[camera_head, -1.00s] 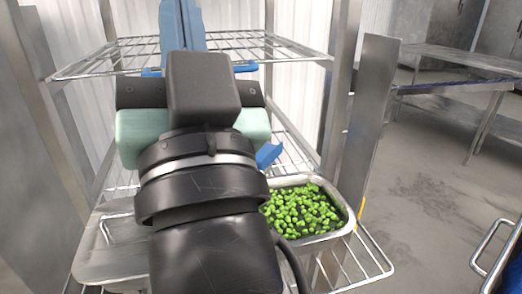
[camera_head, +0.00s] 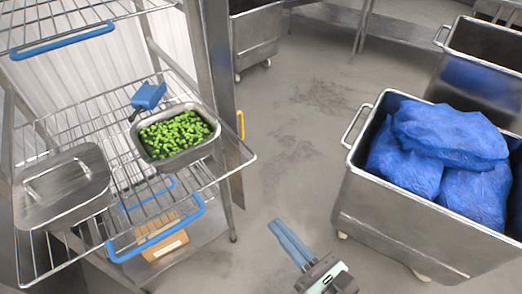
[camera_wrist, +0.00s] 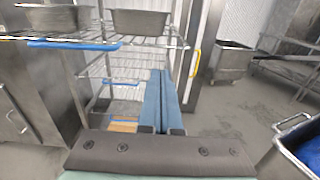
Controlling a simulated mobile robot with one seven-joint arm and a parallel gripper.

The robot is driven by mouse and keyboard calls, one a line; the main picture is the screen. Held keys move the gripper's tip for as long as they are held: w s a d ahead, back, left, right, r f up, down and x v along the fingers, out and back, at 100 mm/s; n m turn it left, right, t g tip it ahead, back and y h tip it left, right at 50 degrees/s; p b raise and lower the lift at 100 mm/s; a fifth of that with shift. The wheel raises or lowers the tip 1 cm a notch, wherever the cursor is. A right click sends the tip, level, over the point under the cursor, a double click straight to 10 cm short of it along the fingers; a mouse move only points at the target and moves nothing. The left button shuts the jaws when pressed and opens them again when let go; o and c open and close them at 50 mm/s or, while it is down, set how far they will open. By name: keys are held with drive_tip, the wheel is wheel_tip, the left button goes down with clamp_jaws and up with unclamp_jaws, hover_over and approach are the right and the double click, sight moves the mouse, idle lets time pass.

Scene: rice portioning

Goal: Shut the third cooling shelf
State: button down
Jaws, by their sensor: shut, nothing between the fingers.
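A wire cooling shelf (camera_head: 232,160) with a blue front handle (camera_head: 157,234) sticks out of the metal rack in the head view. It bears an open pan of green vegetables (camera_head: 178,137) and a lidded metal pan (camera_head: 62,187). An upper wire shelf with a blue handle (camera_head: 62,41) is at top left, and another blue handle shows through the wires below. I cannot tell which shelf counts as third. My gripper (camera_head: 278,226) is shut and empty, right of the rack and apart from it. Its blue fingers (camera_wrist: 160,75) point towards the rack in the wrist view.
A blue scoop-like item (camera_head: 148,96) lies by the vegetable pan. A cardboard box (camera_head: 160,240) sits low in the rack. A steel bin with blue bags (camera_head: 440,150) stands at right, with other bins behind. Grey floor lies open between rack and bin.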

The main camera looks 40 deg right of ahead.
drive_tip(key=w+p, duration=0.1)
drive_tip(key=w, duration=1.2)
drive_tip(key=shift+w+p, duration=0.4)
